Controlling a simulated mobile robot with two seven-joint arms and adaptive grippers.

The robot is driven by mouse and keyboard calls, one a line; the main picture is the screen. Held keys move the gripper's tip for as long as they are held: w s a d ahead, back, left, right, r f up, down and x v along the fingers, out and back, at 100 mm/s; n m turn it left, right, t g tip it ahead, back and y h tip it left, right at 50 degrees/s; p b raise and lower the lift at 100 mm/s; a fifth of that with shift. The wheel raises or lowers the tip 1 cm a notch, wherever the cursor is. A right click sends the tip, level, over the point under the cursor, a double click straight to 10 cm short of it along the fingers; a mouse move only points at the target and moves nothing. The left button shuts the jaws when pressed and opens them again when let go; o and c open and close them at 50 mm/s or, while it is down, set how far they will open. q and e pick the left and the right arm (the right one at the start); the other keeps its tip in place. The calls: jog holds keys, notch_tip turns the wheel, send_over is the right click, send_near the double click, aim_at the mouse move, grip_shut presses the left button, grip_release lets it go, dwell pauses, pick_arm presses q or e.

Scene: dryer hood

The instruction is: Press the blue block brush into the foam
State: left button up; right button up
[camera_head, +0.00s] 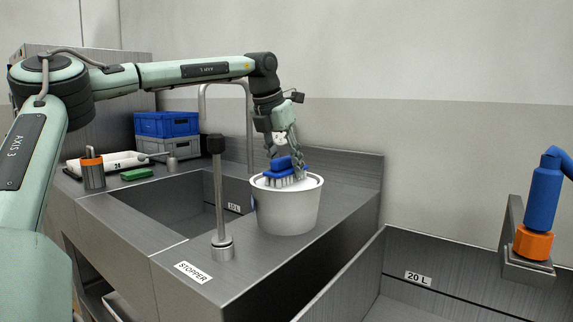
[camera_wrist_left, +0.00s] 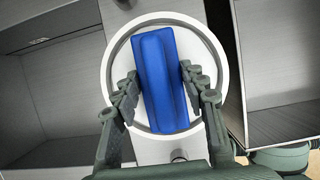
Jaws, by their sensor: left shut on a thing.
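The blue block brush (camera_head: 287,168) has a blue block on top and pale bristles pointing down. My left gripper (camera_head: 284,155) is shut on it, with one finger on each side of the block. The brush is at the mouth of a white bucket (camera_head: 287,212) on the sink counter. In the left wrist view the brush (camera_wrist_left: 161,78) lies inside the bucket's round rim (camera_wrist_left: 112,62), between the fingertips of my left gripper (camera_wrist_left: 158,95). White foam (camera_head: 313,181) shows around the brush. I cannot tell how deep the bristles sit in it. My right gripper is not in view.
A sink basin (camera_head: 175,207) lies left of the bucket, with an upright stopper post (camera_head: 220,205) in front. Another basin (camera_head: 440,290) is at right, below a blue and orange sprayer (camera_head: 541,205). Blue and grey crates (camera_head: 167,124) and a green pad (camera_head: 136,174) are at back left.

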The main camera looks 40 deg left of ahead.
aim_at(287, 156)
pick_arm(q)
jog(key=shift+r, duration=3.45)
